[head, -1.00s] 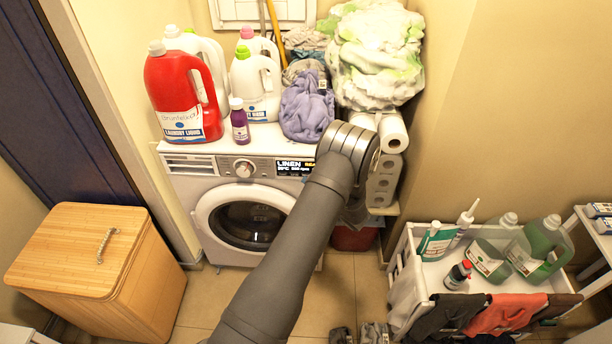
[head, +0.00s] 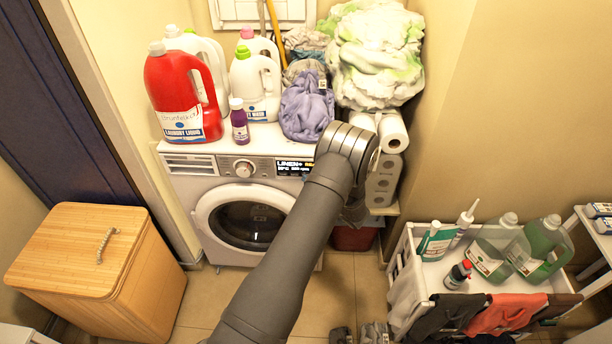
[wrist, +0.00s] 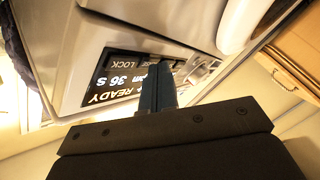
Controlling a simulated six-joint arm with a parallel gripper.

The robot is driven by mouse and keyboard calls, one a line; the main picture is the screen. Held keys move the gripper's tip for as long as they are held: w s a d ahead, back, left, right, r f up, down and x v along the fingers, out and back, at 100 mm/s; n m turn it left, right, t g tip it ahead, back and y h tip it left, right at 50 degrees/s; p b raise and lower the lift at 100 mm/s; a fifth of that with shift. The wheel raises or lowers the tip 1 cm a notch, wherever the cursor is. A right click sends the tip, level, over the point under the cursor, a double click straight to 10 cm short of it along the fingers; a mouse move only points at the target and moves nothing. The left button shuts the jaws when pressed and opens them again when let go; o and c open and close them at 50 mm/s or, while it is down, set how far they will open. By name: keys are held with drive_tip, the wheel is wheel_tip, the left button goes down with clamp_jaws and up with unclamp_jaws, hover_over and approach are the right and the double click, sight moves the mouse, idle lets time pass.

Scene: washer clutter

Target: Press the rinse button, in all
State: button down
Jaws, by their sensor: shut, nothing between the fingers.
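The white washer (head: 190,192) stands against the back wall, with its round door and top control panel facing me. Its lit display (head: 292,167) reads "LINEN+" at the left; my arm covers the right end of the panel. In the wrist view the display (wrist: 110,88) shows upside down with "READY", "36 S" and "LOCK". My gripper (wrist: 155,66) is shut and empty, its fingertips at the panel over a label of which only "SE" shows. The rinse button is hidden behind the fingers; I cannot tell whether they touch it.
Bottles (head: 182,95), a purple cloth (head: 306,108) and paper rolls (head: 393,132) crowd the washer's top and right side. A wooden hamper (head: 80,250) stands left, a white cart (head: 410,250) with bottles right. The floor before the washer is partly clear.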

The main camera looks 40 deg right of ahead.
drive_tip(key=shift+s+a, duration=0.55)
idle(0.4)
drive_tip(key=shift+s+a, duration=1.75)
drive_tip(key=s+a, duration=0.2)
drive_tip(key=shift+s+a, duration=0.3)
drive_tip(key=shift+a, duration=0.05)
